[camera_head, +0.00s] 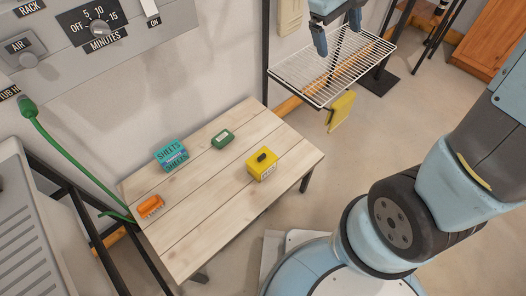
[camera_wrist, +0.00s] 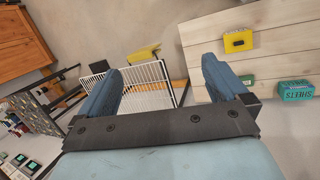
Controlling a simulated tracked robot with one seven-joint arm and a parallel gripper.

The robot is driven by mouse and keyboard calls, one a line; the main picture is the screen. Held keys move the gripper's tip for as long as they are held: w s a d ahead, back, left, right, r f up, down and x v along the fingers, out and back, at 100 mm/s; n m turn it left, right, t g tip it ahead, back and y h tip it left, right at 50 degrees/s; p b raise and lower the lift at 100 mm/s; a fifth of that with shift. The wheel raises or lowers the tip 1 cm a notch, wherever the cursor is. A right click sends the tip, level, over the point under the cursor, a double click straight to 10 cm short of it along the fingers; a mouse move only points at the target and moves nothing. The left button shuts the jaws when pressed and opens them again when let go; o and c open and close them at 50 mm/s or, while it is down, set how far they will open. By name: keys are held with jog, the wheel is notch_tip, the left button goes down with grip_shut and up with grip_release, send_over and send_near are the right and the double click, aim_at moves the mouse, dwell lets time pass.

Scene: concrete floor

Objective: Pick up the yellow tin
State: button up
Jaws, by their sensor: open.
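The yellow tin (camera_head: 262,164) is a small box with a dark piece on its top. It sits on the right part of a pale wooden table (camera_head: 205,215). In the wrist view the tin (camera_wrist: 238,41) lies at the upper right, on the table (camera_wrist: 193,32). My gripper (camera_head: 337,36) is at the top of the head view, above the wire rack and well away from the tin. Its two blue fingers (camera_wrist: 160,88) are wide apart in the wrist view with nothing held between them.
On the table are a green tin (camera_head: 223,139), a teal box (camera_head: 171,154) marked SHEETS and an orange brush-like item (camera_head: 150,206). A wire rack (camera_head: 331,68) stands behind, with a yellow cloth-like item (camera_head: 341,108) hanging below. A wooden cabinet (camera_head: 488,40) is at the upper right.

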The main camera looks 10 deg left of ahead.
jog(key=w+a+f+n+h, duration=0.3)
jog(key=a+f+n, duration=0.2)
jog(key=a+f, duration=0.75)
jog(key=s+a+f+n+t+h, duration=0.1)
jog(key=a+f+n, duration=0.1)
jog(key=a+f, duration=0.3)
jog(key=s+a+f+n+t+h, duration=0.1)
jog(key=s+a+f+n+t, duration=0.15)
jog(key=f, duration=0.45)
jog(key=n+t, duration=0.6)
jog(key=n, duration=0.5)
send_near(270, 169)
jog(key=s+a+r, duration=0.2)
jog(key=a, duration=0.4)
jog(key=shift+y, duration=0.4)
jog(key=x, duration=1.3)
jog(key=shift+w+d, duration=0.1)
jog(key=shift+w, duration=0.1)
jog(key=shift+c, duration=0.3)
jog(key=c, duration=1.6)
jog(key=shift+r, duration=0.1)
